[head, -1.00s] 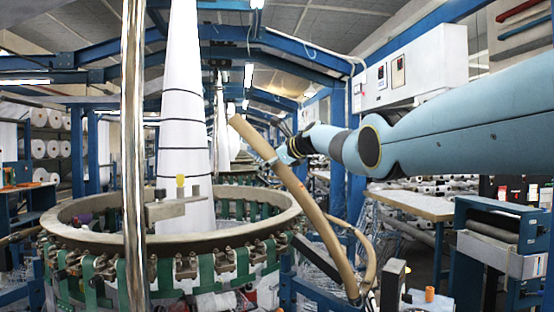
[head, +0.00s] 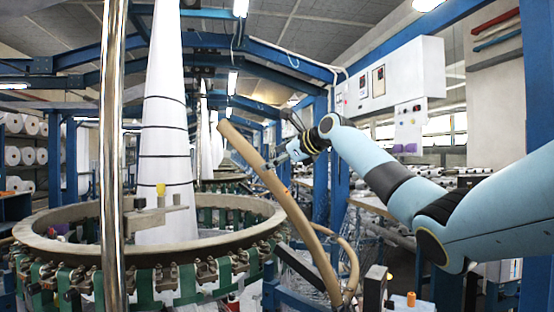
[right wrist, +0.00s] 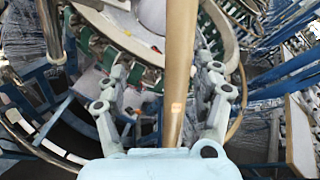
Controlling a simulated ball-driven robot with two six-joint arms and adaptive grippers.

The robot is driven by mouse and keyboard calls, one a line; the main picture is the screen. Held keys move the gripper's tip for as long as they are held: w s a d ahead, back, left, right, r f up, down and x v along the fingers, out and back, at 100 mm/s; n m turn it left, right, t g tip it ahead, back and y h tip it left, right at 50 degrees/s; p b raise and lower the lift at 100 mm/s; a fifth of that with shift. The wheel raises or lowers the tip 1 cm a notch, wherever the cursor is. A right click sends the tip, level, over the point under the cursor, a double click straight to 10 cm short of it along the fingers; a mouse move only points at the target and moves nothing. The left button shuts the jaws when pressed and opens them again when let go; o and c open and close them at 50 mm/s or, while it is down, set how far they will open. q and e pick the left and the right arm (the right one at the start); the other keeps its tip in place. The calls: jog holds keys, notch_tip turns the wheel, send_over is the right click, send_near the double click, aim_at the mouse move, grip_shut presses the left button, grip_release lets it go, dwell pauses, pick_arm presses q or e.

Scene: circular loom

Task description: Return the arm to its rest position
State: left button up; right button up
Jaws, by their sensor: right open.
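My right arm comes in from the right in the head view. Its gripper (head: 276,161) is small there and lies close to the long tan tube (head: 292,212), which leans to the upper left. In the right wrist view my right gripper (right wrist: 171,78) is open, with its two fingers spread apart. The tan tube (right wrist: 180,70) runs between the fingers in that picture; I cannot tell whether either finger touches it. My left gripper is not in view.
The circular loom ring (head: 60,217) stands at the left, with a tall white fabric cone (head: 165,130) rising from it. A shiny metal post (head: 112,150) is in front. A white control cabinet (head: 395,75) hangs at the right. A small orange bobbin (head: 411,299) is at the bottom right.

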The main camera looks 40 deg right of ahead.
jog(key=shift+s, duration=0.2)
dwell(0.5)
